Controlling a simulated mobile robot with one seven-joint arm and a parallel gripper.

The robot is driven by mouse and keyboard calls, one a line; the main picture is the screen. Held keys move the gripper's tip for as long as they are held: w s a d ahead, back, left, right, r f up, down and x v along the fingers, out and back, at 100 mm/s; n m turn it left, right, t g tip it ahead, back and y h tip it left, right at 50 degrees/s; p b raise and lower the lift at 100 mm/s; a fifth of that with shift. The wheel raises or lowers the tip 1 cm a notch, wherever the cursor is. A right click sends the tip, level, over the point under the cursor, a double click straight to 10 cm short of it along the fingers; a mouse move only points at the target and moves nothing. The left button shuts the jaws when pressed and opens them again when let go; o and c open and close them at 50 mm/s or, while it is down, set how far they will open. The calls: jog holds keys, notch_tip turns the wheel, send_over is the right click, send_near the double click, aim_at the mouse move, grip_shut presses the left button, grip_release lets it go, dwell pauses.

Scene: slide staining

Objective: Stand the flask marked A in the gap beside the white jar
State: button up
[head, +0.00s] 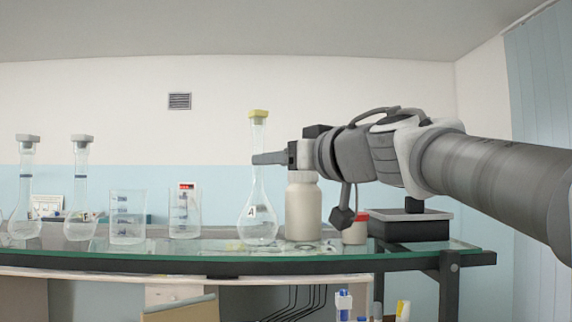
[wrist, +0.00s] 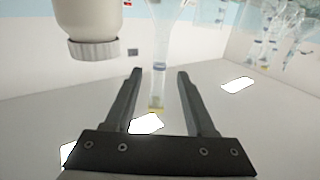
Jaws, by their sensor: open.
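The clear flask marked A (head: 258,222), with a yellow stopper, stands upright on the glass shelf (head: 200,255). It is directly left of the white jar (head: 303,210). My gripper (head: 262,158) is level with the flask's neck, and its fingers overlap the neck in the head view. In the wrist view, which is upside down, my open gripper (wrist: 160,74) has the neck of flask A (wrist: 157,88) between its fingers, with room on both sides. The white jar (wrist: 92,25) shows at the upper left there, outside the fingers. The flask's base is cut off in that view.
Left of flask A stand two beakers (head: 127,218) (head: 185,212) and two grey-stoppered flasks (head: 81,190) (head: 25,195). Right of the jar are a small red-capped container (head: 355,230) and a dark-based device (head: 410,227). Shelf between flask A and the nearest beaker is clear.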

jog(key=v, duration=0.2)
jog(key=shift+s+d, duration=0.2)
jog(key=shift+s, duration=0.05)
dwell(0.5)
